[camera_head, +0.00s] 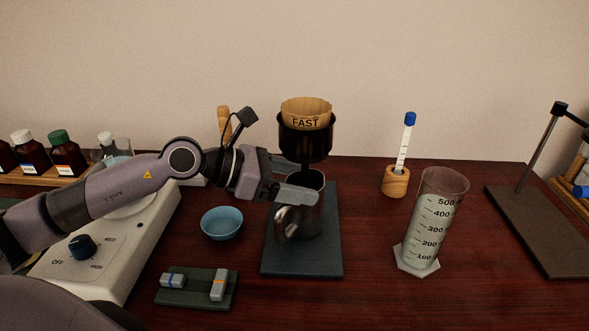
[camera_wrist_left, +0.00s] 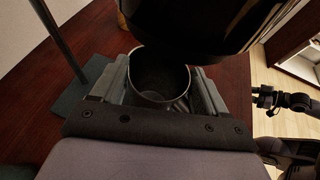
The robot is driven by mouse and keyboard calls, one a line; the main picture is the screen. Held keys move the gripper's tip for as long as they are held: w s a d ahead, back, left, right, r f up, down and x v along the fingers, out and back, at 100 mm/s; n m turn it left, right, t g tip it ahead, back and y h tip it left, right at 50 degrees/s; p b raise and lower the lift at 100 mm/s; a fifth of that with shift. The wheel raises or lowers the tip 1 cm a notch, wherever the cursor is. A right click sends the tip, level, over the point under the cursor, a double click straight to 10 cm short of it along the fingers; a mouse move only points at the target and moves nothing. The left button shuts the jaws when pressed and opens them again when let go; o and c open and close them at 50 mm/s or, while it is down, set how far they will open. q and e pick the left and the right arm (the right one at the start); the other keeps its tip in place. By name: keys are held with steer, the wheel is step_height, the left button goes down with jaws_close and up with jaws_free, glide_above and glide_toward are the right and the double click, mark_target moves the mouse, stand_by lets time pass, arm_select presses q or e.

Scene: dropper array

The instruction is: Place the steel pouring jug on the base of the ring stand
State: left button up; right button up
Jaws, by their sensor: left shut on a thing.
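The steel pouring jug (camera_head: 312,222) is upright between the fingers of my left gripper (camera_head: 298,190), which is shut on it near the rim. In the left wrist view, I look into the open jug (camera_wrist_left: 160,80) between both fingers. The ring stand's dark flat base (camera_head: 325,258) lies below the jug. Whether the jug's bottom touches the base is hard to tell. The stand's rod (camera_wrist_left: 62,38) shows in the left wrist view. A dark funnel (camera_head: 305,143) with a paper filter marked FAST (camera_head: 306,108) hangs just above the jug.
A blue bowl (camera_head: 222,224) and a small dark tray (camera_head: 198,300) stand left of the base. A hotplate (camera_head: 115,255) is farther left. A graduated cylinder (camera_head: 430,225), a thermometer holder (camera_head: 396,182) and another stand (camera_head: 535,230) are on the right.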

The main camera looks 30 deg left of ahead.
arm_select(q)
steer(key=shift+s+r, duration=0.1)
steer(key=shift+s, duration=0.05)
steer(key=shift+d, duration=0.1)
steer(key=o, duration=1.1)
steer(key=shift+f, duration=0.25)
steer(key=o, duration=0.4)
steer(key=shift+r, duration=0.1)
